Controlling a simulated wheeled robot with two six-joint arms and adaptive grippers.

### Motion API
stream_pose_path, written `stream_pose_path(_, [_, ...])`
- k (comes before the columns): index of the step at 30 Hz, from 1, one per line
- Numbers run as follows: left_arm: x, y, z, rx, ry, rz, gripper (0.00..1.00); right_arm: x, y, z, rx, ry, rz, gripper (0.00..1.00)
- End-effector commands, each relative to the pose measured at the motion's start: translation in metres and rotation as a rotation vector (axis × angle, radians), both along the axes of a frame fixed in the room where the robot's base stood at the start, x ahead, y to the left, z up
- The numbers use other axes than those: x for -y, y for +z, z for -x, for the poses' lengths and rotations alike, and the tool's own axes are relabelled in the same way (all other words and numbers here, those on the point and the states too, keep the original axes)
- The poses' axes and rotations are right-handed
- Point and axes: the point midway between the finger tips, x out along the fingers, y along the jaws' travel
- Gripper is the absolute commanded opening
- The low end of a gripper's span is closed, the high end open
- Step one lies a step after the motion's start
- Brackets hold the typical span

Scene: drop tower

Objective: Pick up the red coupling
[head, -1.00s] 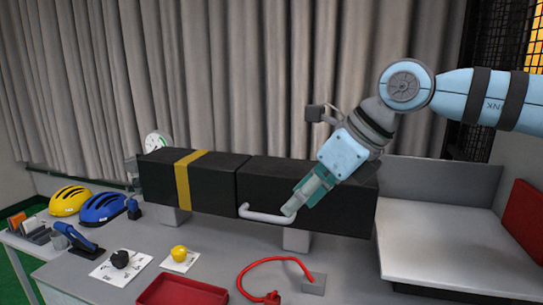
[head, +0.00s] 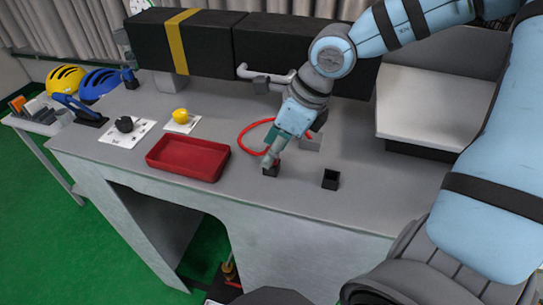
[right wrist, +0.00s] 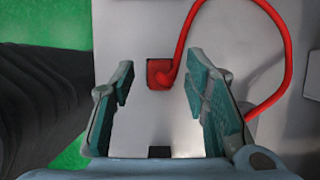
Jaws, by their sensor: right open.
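The red coupling (right wrist: 155,75) is a small red block on the end of a red hose. In the right wrist view it lies on the grey bench ahead of my right gripper (right wrist: 160,105), centred between the two open fingers. The fingers are apart from each other with nothing between them. In the head view my right gripper (head: 269,165) points down over the coupling and hides most of it. My left gripper is not in view.
The red hose (head: 243,136) loops to a grey block (head: 311,143). A small black open box (head: 331,180) stands right of the gripper, and a red tray (head: 187,174) left. Black cases (head: 300,45) stand behind. A yellow object (head: 180,116) lies on a card.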

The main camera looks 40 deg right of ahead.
Motion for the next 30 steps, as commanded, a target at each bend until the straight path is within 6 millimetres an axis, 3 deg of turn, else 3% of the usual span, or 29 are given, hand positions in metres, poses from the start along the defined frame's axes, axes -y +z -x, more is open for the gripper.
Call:
stream_pose_path(2, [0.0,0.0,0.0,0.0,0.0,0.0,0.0,0.0,0.0,0.0,0.001,0.0,-0.001,0.42])
stream_pose_path(9, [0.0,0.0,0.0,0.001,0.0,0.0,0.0,0.0,0.001,0.0,0.001,-0.001,0.0,0.04])
stream_pose_path(20, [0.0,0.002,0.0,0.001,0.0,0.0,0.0,0.001,0.004,0.0,0.002,-0.001,-0.001,0.03])
stream_pose_path(26, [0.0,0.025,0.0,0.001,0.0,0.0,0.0,0.003,0.035,0.001,0.004,-0.009,-0.001,0.03])
stream_pose_path(30, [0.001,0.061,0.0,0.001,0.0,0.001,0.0,0.007,0.086,0.004,0.006,-0.021,0.0,0.03])
